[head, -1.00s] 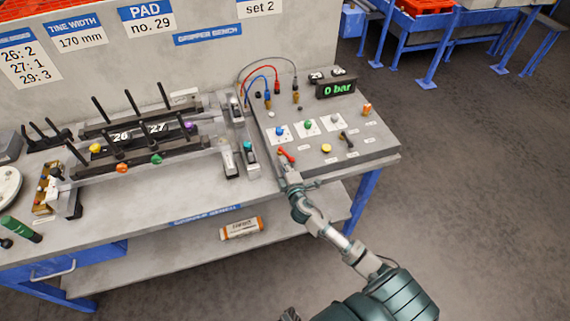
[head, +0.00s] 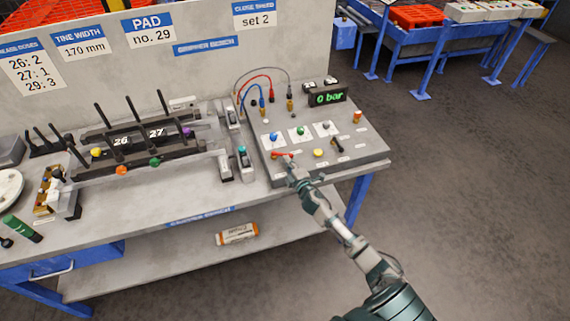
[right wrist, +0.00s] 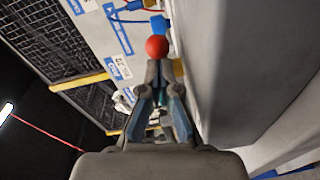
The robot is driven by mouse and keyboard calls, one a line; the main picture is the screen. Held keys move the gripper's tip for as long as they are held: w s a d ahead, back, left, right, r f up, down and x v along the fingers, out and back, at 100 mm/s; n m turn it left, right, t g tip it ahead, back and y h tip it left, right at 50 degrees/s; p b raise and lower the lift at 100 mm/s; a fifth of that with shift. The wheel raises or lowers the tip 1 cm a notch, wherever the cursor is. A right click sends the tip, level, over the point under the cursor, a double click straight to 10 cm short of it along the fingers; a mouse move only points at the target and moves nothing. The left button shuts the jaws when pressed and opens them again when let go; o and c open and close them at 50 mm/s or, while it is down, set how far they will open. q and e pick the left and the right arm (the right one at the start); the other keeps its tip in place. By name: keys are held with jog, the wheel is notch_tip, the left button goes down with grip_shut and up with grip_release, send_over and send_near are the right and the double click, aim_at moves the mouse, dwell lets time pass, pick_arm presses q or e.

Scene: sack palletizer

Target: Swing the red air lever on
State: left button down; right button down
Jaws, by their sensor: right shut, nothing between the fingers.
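The red air lever (head: 282,155) is on the front left part of the sloped control panel (head: 355,157). It lies nearly level across the picture in the head view. My right gripper (head: 291,164) is at the lever's right end, close to the panel face. In the right wrist view a red ball knob (right wrist: 156,47) is just beyond the closed fingertips (right wrist: 160,68). The fingers are shut with nothing between them. I cannot tell whether they touch the lever. The green display (head: 328,98) reads 0 bar. My left gripper is not in view.
Blue, green and white knobs, a yellow button (head: 318,153) and a black lever (head: 337,145) are close by on the panel. Hoses (head: 262,80) rise behind. A rack of black bars (head: 140,155) is to the left.

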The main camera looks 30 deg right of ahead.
aim_at(292, 157)
jog(key=shift+w+d, duration=0.35)
jog(key=shift+d, duration=0.4)
jog(key=shift+w+d+f, duration=0.1)
jog(key=shift+w+d, duration=0.15)
jog(key=shift+d, duration=0.4)
jog(key=shift+a, duration=0.2)
